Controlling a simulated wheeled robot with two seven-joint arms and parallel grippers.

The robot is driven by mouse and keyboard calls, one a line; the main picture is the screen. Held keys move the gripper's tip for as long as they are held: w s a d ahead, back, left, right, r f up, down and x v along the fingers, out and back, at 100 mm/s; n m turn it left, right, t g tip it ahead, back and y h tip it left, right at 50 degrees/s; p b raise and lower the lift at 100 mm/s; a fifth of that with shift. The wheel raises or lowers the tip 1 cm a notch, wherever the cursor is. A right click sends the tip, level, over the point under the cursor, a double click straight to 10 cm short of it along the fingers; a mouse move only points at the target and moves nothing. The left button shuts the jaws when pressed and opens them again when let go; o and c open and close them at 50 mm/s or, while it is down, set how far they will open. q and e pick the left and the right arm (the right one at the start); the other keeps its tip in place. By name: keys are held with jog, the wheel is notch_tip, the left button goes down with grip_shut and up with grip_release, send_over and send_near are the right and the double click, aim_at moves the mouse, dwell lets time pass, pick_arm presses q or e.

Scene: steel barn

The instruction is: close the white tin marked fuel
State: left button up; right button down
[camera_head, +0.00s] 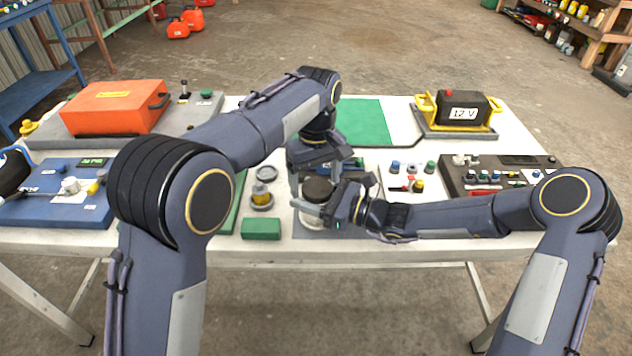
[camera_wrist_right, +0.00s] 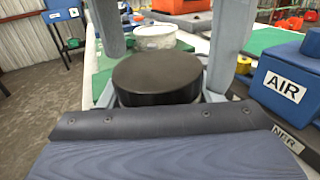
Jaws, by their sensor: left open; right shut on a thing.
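The white tin (camera_head: 313,221) stands on the grey mat near the table's front middle, partly hidden by my right gripper. A round black lid (camera_head: 318,187) is directly above it. It also fills the middle of the right wrist view (camera_wrist_right: 160,78). Whether it is seated cannot be told. My right gripper (camera_head: 312,207) comes from the right and is shut on the tin, just below the lid. My left gripper (camera_head: 315,181) points down from above, open, its fingers on either side of the lid. The fuel marking is not visible.
A blue box marked AIR (camera_wrist_right: 283,88) stands close by. A yellow-and-grey piece (camera_head: 262,192) and green block (camera_head: 261,228) lie left of the tin. The orange case (camera_head: 115,107) is back left. The 12 V battery (camera_head: 461,108) is back right.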

pick_arm(q)
notch_tip(320, 180, up, 4)
jog(key=shift+s+d+f, duration=0.1)
jog(key=shift+d+f, duration=0.05)
jog(key=shift+f, duration=0.1)
jog(key=shift+c, duration=0.5)
jog(key=shift+r, duration=0.15)
notch_tip(320, 180, up, 3)
jog(key=n, duration=0.3)
jog(key=shift+r, duration=0.1)
jog(key=shift+f, duration=4.05)
